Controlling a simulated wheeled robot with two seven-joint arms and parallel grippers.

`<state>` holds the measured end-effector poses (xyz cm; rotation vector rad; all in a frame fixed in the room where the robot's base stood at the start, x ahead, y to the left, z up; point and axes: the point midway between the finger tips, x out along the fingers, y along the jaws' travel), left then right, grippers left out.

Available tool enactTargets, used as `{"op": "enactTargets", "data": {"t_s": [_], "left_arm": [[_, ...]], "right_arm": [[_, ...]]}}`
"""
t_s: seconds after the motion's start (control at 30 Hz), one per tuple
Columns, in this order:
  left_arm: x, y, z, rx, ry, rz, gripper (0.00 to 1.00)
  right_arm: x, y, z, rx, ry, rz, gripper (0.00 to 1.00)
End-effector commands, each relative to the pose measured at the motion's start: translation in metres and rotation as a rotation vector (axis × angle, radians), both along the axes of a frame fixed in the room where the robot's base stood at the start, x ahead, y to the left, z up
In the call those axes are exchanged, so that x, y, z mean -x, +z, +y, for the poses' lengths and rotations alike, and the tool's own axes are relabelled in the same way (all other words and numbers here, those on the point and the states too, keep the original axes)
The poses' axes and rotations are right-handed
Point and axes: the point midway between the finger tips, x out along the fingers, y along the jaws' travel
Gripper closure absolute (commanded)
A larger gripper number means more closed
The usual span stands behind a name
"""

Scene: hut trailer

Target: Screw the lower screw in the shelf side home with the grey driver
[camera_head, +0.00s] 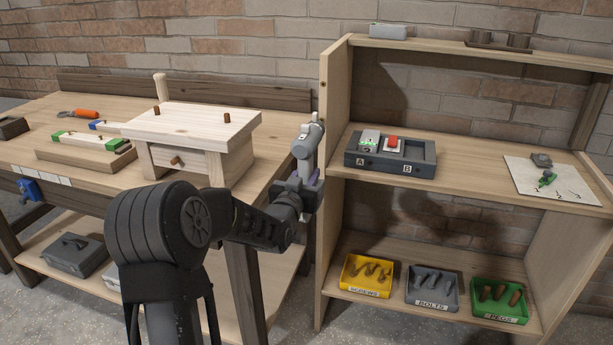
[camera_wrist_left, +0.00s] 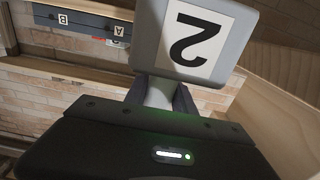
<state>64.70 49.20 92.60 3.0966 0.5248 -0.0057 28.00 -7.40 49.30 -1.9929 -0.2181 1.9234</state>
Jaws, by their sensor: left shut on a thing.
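The grey driver (camera_head: 307,142) is upright in my left gripper (camera_head: 303,182), close beside the left side panel of the shelf (camera_head: 333,95). In the left wrist view the gripper (camera_wrist_left: 163,95) is shut on a narrow grey part of the driver, below a grey block with a white label marked 2 (camera_wrist_left: 193,38). The driver's head is by the panel's outer face; I cannot tell whether its tip touches a screw. The lower screw cannot be made out; the driver and arm cover part of the panel. My right gripper is not in view.
A workbench (camera_head: 75,180) with a small wooden stool-like piece (camera_head: 195,125) stands to the left. The shelf holds a dark box marked A and B (camera_head: 390,155), with yellow (camera_head: 366,275), grey (camera_head: 433,290) and green (camera_head: 500,300) bins below.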

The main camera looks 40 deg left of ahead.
Motion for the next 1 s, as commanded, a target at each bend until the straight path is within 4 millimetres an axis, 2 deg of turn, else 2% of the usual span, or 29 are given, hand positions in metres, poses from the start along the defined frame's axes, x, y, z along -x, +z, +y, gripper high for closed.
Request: {"op": "enactTargets", "data": {"t_s": [0.03, 1.0], "left_arm": [[0.000, 0.004, 0.000, -0.003, 0.000, -0.008, 1.00], [-0.012, 0.005, 0.004, -0.003, 0.000, -0.008, 1.00]], "right_arm": [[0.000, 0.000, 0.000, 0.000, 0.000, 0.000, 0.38], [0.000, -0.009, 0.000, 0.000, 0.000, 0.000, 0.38]]}}
